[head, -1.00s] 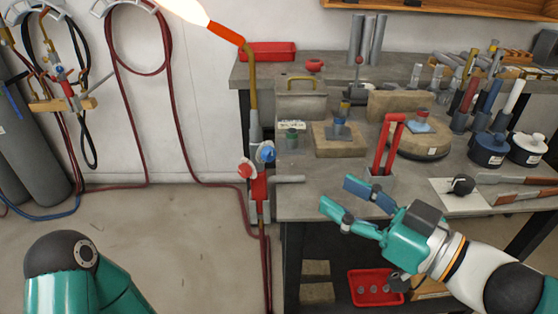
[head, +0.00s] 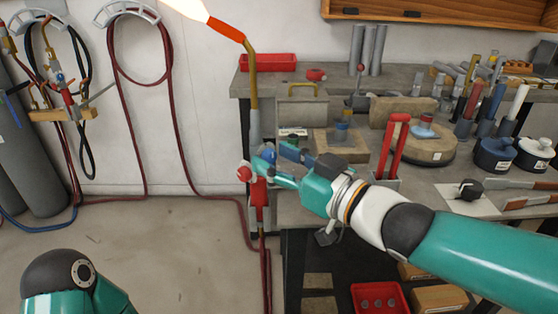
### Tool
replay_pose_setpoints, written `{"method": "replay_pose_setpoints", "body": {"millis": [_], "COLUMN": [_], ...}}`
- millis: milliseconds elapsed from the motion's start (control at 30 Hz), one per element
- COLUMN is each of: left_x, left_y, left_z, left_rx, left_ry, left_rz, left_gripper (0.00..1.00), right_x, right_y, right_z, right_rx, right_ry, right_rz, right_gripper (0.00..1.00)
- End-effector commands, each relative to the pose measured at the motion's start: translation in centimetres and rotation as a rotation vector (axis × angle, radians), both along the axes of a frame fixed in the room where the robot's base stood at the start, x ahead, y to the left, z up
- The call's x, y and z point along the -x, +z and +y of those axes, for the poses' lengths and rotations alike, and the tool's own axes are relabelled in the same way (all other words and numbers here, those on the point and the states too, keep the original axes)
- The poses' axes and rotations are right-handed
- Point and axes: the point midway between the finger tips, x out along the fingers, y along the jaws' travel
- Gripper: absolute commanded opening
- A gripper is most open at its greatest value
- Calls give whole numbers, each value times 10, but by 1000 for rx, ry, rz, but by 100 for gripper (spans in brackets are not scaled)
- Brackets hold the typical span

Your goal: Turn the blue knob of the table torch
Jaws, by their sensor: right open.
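The table torch (head: 252,92) stands upright at the left edge of the workbench, with a lit flame at its orange tip. Its red knob (head: 244,173) is in plain view at the lower left of its body. The blue knob (head: 266,153) is mostly hidden by my right gripper's fingers. My right gripper (head: 267,163) comes in from the right and is open. Its fingertips are at the blue knob, seemingly one on either side; I cannot tell whether they touch it. My left arm shows at the lower left, but its gripper is out of view.
A red-handled tool (head: 393,146) stands upright on the workbench (head: 330,92), just behind my right arm. Red hoses hang below the torch and on the wall. A red tray (head: 379,298) sits on the lower shelf. The floor left of the torch is clear.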

Motion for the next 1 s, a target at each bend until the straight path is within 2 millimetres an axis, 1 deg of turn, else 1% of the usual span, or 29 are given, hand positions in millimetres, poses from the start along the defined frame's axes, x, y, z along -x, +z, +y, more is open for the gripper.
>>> {"method": "replay_pose_setpoints", "body": {"millis": [100, 167, 400, 433, 767, 1000], "left_x": [0, 0, 0, 0, 0, 0], "left_y": [0, 0, 0, 0, -2, -8], "left_z": [0, 0, 0, 0, 0, 0], "left_rx": [0, 0, 0, 0, 0, 0], "left_ry": [0, 0, 0, 0, 0, 0], "left_rz": [0, 0, 0, 0, 0, 0], "left_gripper": [40, 40, 40, 40, 40, 40], "right_x": [0, 0, 0, 0, 0, 1], "right_y": [0, 0, 0, 0, -1, -2], "right_z": [0, 0, -1, -1, -1, 0], "right_rx": [0, -1, -1, -1, 21, 102], "right_ry": [0, 0, -1, -1, -1, 0], "right_rz": [0, 1, 1, 1, -19, -99], "right_gripper": [52, 42, 2, 0, 0, 0]}}
